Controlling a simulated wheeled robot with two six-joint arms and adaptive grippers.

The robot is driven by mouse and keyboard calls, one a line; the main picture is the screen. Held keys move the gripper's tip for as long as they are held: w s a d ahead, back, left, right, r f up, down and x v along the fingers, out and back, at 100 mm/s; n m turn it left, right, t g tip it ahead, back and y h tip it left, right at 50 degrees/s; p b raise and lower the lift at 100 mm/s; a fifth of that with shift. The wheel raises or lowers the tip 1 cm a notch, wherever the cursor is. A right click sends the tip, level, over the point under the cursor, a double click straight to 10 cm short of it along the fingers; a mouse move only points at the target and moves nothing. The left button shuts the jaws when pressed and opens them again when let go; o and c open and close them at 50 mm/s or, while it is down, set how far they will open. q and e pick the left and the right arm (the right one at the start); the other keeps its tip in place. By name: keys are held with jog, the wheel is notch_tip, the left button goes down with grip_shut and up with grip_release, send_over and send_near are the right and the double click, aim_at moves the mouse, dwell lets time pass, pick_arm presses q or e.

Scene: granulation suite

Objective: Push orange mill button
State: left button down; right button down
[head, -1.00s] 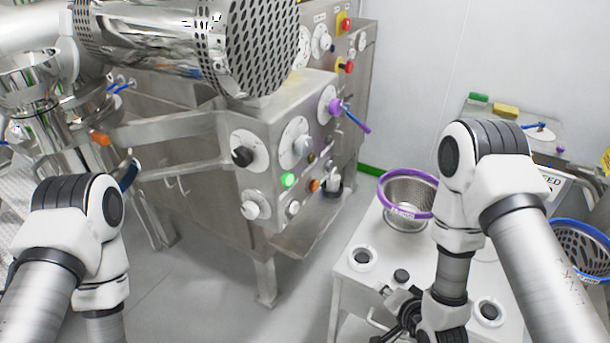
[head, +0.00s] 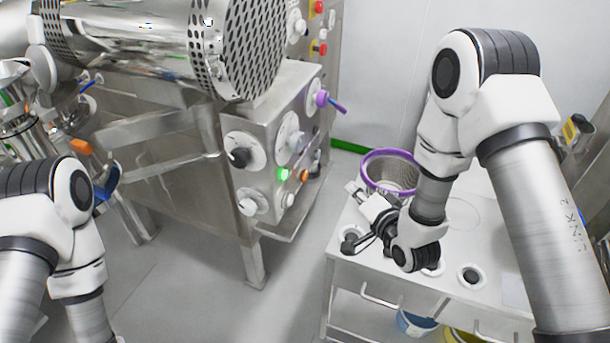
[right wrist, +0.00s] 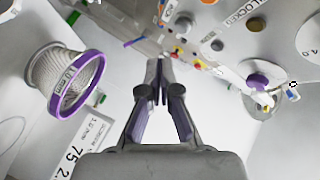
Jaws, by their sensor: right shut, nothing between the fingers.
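The orange button (head: 304,175) is on the front face of the steel mill's control panel (head: 262,185), just right of a lit green button (head: 284,174). My right gripper (head: 353,188) is over the white cart, beside the purple-rimmed sieve, to the right of the orange button and apart from it. In the right wrist view its fingers (right wrist: 160,64) are shut and empty, pointing toward a blurred panel with small coloured parts; I cannot tell for sure which is the orange button. My left arm shows at the lower left, but its gripper is out of view.
The purple-rimmed sieve (head: 388,172) stands on the white cart (head: 455,268), close to my right gripper. Dials (head: 243,152) and a purple knob with a lever (head: 322,99) stick out from the panel. Grey floor (head: 200,290) lies clear in front of the mill.

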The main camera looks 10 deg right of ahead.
jog(key=w+a, duration=0.4)
jog(key=a, duration=0.2)
jog(key=shift+w+a+p, duration=0.2)
jog(key=shift+a+p, duration=0.1)
jog(key=shift+p, duration=0.15)
jog(key=shift+w+a, duration=0.1)
jog(key=shift+a, duration=0.05)
dwell(1.0)
jog(key=shift+w+a, duration=0.15)
jog(key=shift+a, duration=0.1)
jog(key=shift+w+a, duration=0.3)
jog(key=shift+a, duration=0.1)
dwell(0.6)
jog(key=shift+d, duration=0.1)
jog(key=shift+s+d, duration=0.55)
jog(key=shift+d, duration=0.1)
jog(key=shift+d, duration=0.1)
jog(key=s+d, duration=0.1)
jog(key=d, duration=0.1)
jog(key=s+d, duration=0.1)
jog(key=d, duration=0.1)
jog(key=shift+s+b, duration=0.4)
